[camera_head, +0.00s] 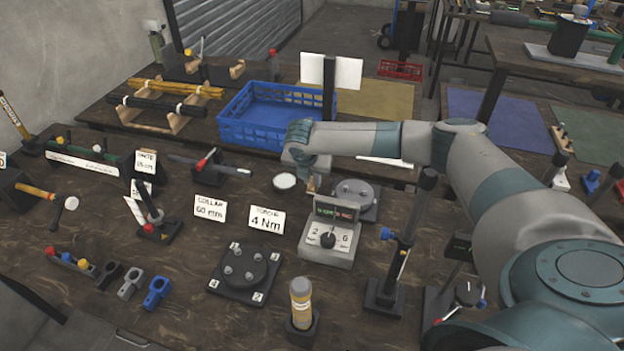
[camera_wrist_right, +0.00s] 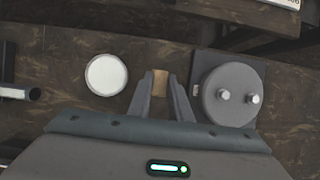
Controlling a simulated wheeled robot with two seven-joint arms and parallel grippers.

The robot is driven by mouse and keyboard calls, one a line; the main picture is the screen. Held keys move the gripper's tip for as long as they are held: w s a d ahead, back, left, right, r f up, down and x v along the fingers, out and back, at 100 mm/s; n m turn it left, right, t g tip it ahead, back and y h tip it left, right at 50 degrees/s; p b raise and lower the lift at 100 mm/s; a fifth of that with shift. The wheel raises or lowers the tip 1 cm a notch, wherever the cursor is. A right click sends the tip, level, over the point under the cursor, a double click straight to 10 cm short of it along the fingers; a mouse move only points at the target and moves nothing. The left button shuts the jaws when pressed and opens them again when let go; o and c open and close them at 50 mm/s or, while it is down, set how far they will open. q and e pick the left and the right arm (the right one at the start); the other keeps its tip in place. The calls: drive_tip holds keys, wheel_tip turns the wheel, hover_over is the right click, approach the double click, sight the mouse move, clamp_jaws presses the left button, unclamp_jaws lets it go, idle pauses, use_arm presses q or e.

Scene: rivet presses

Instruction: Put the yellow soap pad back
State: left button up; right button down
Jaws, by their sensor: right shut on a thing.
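My right gripper (camera_head: 309,180) reaches in from the right over the middle of the bench. In the right wrist view its fingers (camera_wrist_right: 161,92) are shut on a small tan-yellow block, which looks like the yellow soap pad (camera_wrist_right: 160,80); the fingers hide its sides. A round dish with a white top (camera_head: 284,181) stands just left of the gripper, and it also shows in the right wrist view (camera_wrist_right: 106,75), apart from the fingers. I cannot tell how high the pad is above the bench. My left gripper is not in view.
A grey round fixture with bolts (camera_wrist_right: 232,98) is close on the right of the fingers. A dial box (camera_head: 328,243) stands in front. A blue crate (camera_head: 262,133) is behind. Signs and an upright post (camera_head: 402,235) stand nearby.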

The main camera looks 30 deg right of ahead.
drive_tip(key=shift+f, duration=0.35)
drive_tip(key=c, duration=1.6)
unclamp_jaws()
drive_tip(key=shift+f, duration=0.1)
drive_tip(key=b+v, duration=0.2)
drive_tip(key=v, duration=1)
